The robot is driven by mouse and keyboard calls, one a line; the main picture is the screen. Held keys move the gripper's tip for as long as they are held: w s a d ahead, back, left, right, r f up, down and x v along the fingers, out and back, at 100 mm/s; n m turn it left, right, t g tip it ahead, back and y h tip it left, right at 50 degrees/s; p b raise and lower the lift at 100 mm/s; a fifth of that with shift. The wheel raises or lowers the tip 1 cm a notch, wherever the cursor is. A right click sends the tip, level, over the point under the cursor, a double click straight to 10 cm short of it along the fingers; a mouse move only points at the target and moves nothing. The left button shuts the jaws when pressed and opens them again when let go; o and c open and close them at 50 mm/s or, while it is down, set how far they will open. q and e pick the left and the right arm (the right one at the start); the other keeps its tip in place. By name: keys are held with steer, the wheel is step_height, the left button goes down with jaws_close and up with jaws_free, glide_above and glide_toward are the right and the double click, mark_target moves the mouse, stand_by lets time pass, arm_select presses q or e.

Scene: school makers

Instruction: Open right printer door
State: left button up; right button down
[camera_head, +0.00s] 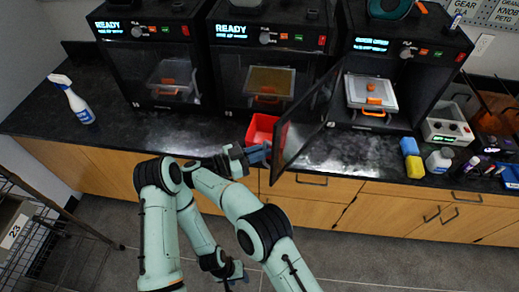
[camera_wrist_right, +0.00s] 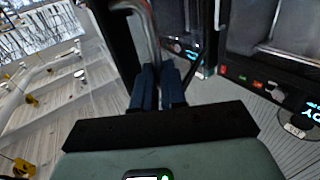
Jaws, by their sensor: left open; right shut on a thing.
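The right printer (camera_head: 408,55) is black with a lit display, and its interior shows. Its dark-framed glass door (camera_head: 304,125) stands swung out from the body, its free edge past the counter front. My right gripper (camera_head: 262,153) is at that free edge. In the right wrist view its blue fingers (camera_wrist_right: 157,88) are shut on a grey metal door handle (camera_wrist_right: 149,32). My left gripper (camera_head: 238,273) hangs low over the floor in front of the cabinets, open and away from the door.
The middle printer (camera_head: 270,50) and left printer (camera_head: 150,50) stand alongside, doors closed. A red bin (camera_head: 261,129) sits left of the door. A spray bottle (camera_head: 72,100) stands far left.

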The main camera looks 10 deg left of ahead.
steer(key=shift+w+d+r+h, duration=0.1)
steer(key=shift+w+r+h, duration=0.2)
steer(key=shift+w, duration=0.1)
steer(key=c, duration=1.2)
jaws_free()
steer(key=shift+c, duration=0.2)
steer(key=shift+o, duration=0.3)
steer(key=shift+w+d+f, duration=0.15)
steer(key=shift+f, duration=0.1)
steer(key=shift+s+a, duration=0.2)
steer(key=shift+f, duration=0.1)
